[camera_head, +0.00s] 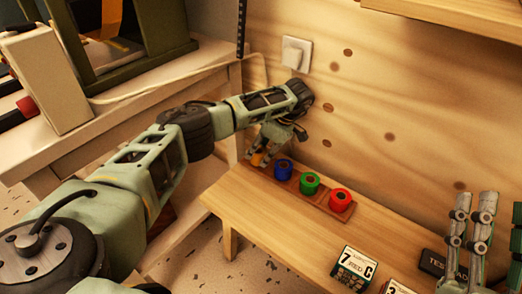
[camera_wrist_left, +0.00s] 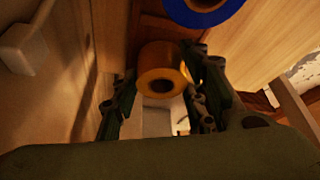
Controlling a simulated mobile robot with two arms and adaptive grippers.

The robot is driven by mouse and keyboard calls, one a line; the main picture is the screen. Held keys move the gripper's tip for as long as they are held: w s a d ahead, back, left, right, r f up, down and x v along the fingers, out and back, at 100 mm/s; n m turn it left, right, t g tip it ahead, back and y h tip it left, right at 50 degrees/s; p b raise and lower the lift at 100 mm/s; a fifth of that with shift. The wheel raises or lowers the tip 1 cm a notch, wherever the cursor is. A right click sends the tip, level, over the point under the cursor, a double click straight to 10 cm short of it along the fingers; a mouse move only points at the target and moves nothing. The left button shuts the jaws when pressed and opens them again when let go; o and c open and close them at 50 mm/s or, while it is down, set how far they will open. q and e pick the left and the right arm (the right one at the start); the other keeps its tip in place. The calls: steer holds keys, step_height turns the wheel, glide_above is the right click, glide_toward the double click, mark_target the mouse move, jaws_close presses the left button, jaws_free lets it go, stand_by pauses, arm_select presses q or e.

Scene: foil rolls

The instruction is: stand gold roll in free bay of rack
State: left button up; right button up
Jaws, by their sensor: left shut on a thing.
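The gold roll (camera_head: 257,159) is at the left end of the reddish wooden rack (camera_head: 321,207), beside the blue roll (camera_head: 283,169). My left gripper (camera_head: 264,153) is shut on it and hides much of it. In the left wrist view the gold roll (camera_wrist_left: 160,65) sits between the fingers with its round end and dark hole showing. The blue roll (camera_wrist_left: 203,8) is at the top edge there. I cannot tell whether the gold roll rests on the rack floor. The green roll (camera_head: 309,183) and red roll (camera_head: 340,199) stand upright in the rack. My right gripper (camera_head: 471,215) is open and empty.
The rack lies along the wooden back wall on a bench (camera_head: 265,215). A block marked 7 RED C (camera_head: 354,268) and a dark box (camera_head: 440,264) are at the front right. The bench middle is clear.

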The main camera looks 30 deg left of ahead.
arm_select(q)
steer(key=o, duration=1.2)
arm_select(e)
steer(key=shift+s+r, duration=0.1)
steer(key=shift+r, duration=0.05)
arm_select(q)
steer(key=shift+p+v, duration=1.15)
steer(key=shift+v, duration=2.65)
arm_select(e)
steer(key=w+f+g+h, duration=0.2)
steer(key=w+f+g, duration=0.2)
steer(key=f, duration=0.6)
steer(key=shift+d+g, duration=0.2)
steer(key=shift+g, duration=0.8)
